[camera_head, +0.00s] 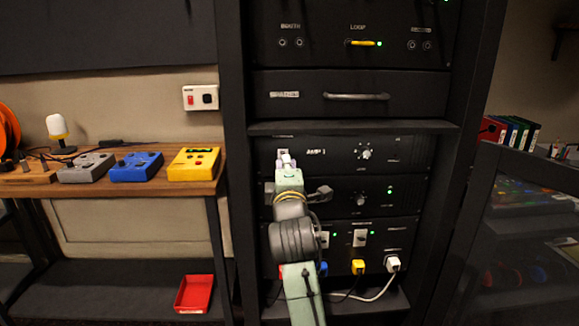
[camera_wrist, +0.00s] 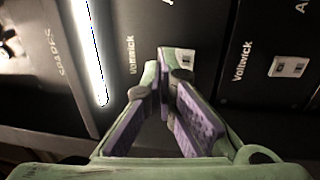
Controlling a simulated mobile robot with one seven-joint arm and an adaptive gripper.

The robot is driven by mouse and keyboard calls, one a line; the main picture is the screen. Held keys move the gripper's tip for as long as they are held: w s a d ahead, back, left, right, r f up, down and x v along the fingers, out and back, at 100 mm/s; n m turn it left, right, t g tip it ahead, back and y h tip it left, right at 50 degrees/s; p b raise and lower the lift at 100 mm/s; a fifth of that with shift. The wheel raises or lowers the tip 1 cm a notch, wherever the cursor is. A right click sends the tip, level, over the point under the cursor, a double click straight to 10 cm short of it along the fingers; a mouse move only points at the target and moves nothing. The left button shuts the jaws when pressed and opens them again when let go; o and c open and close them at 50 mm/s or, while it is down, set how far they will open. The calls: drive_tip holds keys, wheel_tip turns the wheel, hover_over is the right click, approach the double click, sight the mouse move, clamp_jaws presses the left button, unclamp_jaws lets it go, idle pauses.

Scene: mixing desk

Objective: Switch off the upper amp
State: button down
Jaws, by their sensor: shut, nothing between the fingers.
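The upper amp (camera_head: 340,153) is a black rack unit labelled AMP 1 with a round knob (camera_head: 365,155). No lit green lamp shows clearly on it. In the wrist view its small pale switch (camera_wrist: 185,57) sits just right of my fingertips. My gripper (camera_head: 286,160) is shut and empty, in front of the upper amp's left end; in the wrist view its purple-padded fingers (camera_wrist: 163,72) meet at the tips. I cannot tell whether they touch the switch or panel. The lower amp (camera_head: 340,196) has lit green lamps; its switch (camera_wrist: 288,66) shows in the wrist view.
Above the amp are a shelf edge (camera_head: 350,127) and a drawer with a bar handle (camera_head: 356,97). A power panel (camera_head: 340,236) with plugs and cables is below. A wooden bench (camera_head: 120,186) with coloured boxes stands left. A dark glass-like door (camera_head: 520,230) is at right.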

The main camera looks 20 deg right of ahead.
drive_tip(key=r+b+v, duration=0.2)
drive_tip(key=v, duration=0.8)
drive_tip(key=shift+r, duration=0.2)
